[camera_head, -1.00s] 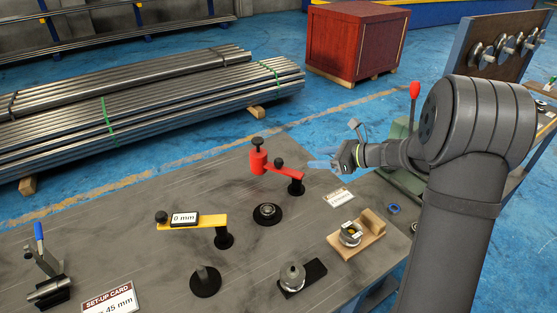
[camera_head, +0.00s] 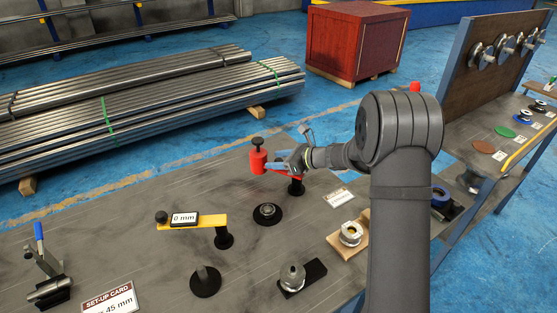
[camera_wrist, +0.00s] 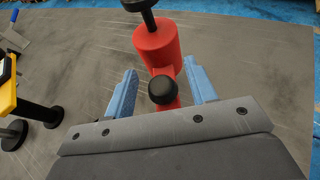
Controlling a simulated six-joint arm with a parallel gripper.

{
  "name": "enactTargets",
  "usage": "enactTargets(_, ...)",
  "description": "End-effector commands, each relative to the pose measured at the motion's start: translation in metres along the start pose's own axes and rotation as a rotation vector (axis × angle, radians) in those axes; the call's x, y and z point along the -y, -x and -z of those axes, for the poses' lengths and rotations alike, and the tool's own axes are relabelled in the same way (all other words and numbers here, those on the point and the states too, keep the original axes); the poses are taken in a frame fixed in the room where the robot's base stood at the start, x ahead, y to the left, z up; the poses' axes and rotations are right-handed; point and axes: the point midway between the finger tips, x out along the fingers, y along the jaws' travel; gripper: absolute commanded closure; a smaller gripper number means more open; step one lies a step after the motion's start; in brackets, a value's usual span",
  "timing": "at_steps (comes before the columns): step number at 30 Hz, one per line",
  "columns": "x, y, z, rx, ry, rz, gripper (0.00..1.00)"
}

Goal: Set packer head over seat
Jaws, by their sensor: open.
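The packer head is a red cylinder (camera_head: 258,160) with a black knob on top, on a red swing arm that runs to a black post (camera_head: 296,187). It also shows in the wrist view (camera_wrist: 157,48), with a second black knob (camera_wrist: 162,90) on the red arm. My gripper (camera_head: 270,165) is over the red arm. In the wrist view its blue fingers (camera_wrist: 162,90) stand apart, one on each side of the arm and its knob, with gaps between. The likely seat, a dark round base with a metal ring (camera_head: 267,211), lies on the table in front of the red cylinder, not under it.
A yellow arm (camera_head: 200,220) with a 0 mm display stands left of the seat. A pointed metal piece (camera_head: 293,276) and a wooden holder (camera_head: 350,236) sit nearer the front. A set-up card (camera_head: 110,300) lies at front left.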

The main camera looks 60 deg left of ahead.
Motion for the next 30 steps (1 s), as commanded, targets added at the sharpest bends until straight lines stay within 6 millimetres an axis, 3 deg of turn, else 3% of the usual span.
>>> enactTargets(4,0.000,0.000,0.000,0.000,0.000,0.000,0.49)
enactTargets(5,0.000,0.000,0.000,0.000,0.000,0.000,0.53)
enactTargets(12,0.000,0.001,0.000,0.000,0.000,0.000,1.00)
enactTargets(23,-0.002,0.001,0.000,0.001,0.013,-0.033,1.00)
enactTargets(30,-0.010,0.001,0.001,0.001,0.065,-0.156,1.00)
